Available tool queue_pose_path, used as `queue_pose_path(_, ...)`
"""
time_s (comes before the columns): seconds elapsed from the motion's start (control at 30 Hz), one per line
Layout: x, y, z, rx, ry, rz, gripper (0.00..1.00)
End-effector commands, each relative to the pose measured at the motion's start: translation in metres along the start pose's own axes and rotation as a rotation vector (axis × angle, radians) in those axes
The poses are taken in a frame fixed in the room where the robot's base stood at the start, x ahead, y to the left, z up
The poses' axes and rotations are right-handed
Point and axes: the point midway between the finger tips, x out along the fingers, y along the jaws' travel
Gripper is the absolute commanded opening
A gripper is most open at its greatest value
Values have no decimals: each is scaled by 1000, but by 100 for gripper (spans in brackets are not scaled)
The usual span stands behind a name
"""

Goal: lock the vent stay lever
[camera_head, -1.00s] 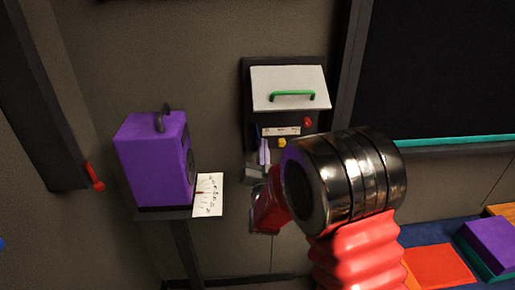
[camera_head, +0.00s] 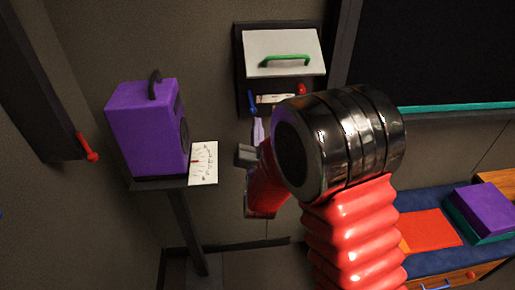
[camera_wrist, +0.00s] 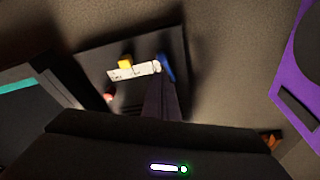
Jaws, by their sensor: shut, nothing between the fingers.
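A dark wall panel has a white flap with a green handle (camera_head: 286,60). Below the flap are a small blue lever (camera_head: 252,102), a pale label strip (camera_head: 272,98) and a red knob (camera_head: 301,90). The blue lever also shows in the wrist view (camera_wrist: 167,68), beside the label strip. I cannot tell for sure that it is the vent stay lever. My gripper (camera_head: 259,125) is shut and empty just below the panel. In the wrist view its dark purple fingers (camera_wrist: 161,88) point at the blue lever and overlap its lower end; contact cannot be told.
A purple box (camera_head: 147,130) stands on a post shelf at the left, with a dial card (camera_head: 203,163) beside it. A red lever (camera_head: 88,148) juts from a dark frame at far left. A yellow piece (camera_wrist: 125,61) sits by the label strip. A blue-topped bench is at right.

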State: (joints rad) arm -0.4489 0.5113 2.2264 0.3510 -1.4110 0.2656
Motion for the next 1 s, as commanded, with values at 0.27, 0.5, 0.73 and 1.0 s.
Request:
queue_pose_path(0.27,-50,0,1,1,-3,0,0)
queue_pose_path(0.5,-81,1,1,0,-1,1,0)
queue_pose_path(0.73,-88,1,1,1,0,2,0)
queue_pose_path(1.0,-87,1,1,1,0,2,0)
